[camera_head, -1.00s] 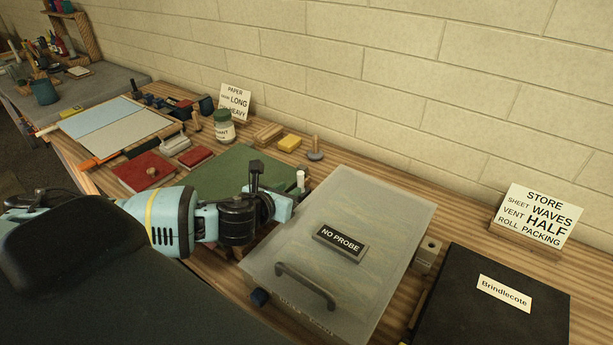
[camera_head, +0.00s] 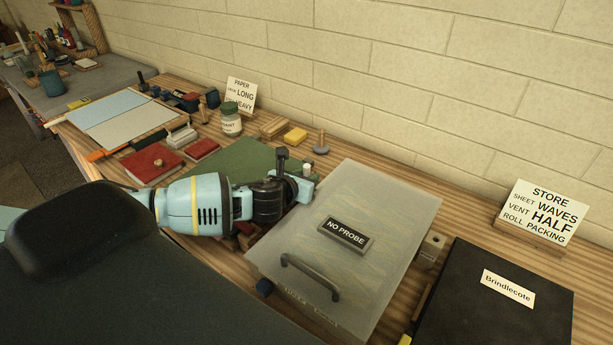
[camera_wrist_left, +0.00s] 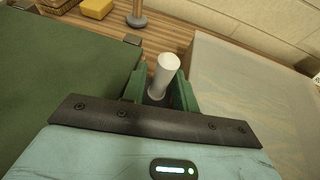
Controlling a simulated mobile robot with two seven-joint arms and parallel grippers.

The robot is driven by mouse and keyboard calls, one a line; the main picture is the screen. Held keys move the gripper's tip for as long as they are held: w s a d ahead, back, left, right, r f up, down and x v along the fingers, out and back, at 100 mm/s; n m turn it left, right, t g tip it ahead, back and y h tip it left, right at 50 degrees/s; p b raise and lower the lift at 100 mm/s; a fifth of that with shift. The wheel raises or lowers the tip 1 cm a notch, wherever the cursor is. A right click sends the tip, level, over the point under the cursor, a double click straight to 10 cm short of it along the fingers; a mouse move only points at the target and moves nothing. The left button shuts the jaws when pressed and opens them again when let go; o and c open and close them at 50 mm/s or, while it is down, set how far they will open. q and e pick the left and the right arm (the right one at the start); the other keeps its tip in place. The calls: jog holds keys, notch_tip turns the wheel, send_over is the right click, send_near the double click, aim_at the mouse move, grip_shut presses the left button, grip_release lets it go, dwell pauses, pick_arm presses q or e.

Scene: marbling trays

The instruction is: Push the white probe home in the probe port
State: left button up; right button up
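The white probe (camera_head: 306,168) stands upright beside the far left corner of the lidded tray; its lower part is hidden in the head view. In the left wrist view the white probe (camera_wrist_left: 166,72) rises between the two green fingers of my left gripper (camera_wrist_left: 161,92). The fingers look parted, with narrow gaps beside it; contact is hard to judge. In the head view my left gripper (camera_head: 304,188) reaches in from the left. A dark grey part shows at the probe's foot; I cannot tell whether it is the probe port. My right gripper is not in view.
The pale lidded tray (camera_head: 400,205) with a NO PROBE plate (camera_head: 346,235) and a handle (camera_head: 311,277) lies right of the gripper. A green board (camera_head: 240,160) lies left. A small holed block (camera_head: 431,246) and a black Brindlecote case (camera_head: 465,290) are further right.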

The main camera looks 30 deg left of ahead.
pick_arm(q)
jog(key=shift+w, duration=0.2)
grip_shut()
notch_tip(320, 180, up, 10)
jog(key=shift+m+h, duration=0.5)
jog(key=s+d, duration=0.1)
jog(key=d, duration=0.1)
jog(key=s+d+f, duration=0.1)
jog(key=d, duration=0.1)
jog(key=s+d, duration=0.1)
jog(key=d, duration=0.2)
jog(key=shift+s+f, duration=0.4)
jog(key=s+d, duration=0.6)
jog(key=shift+s+d+r, duration=0.15)
jog(key=shift+d+r, duration=0.05)
jog(key=shift+r, duration=0.05)
jog(key=shift+s+d, duration=0.1)
jog(key=shift+s, duration=0.1)
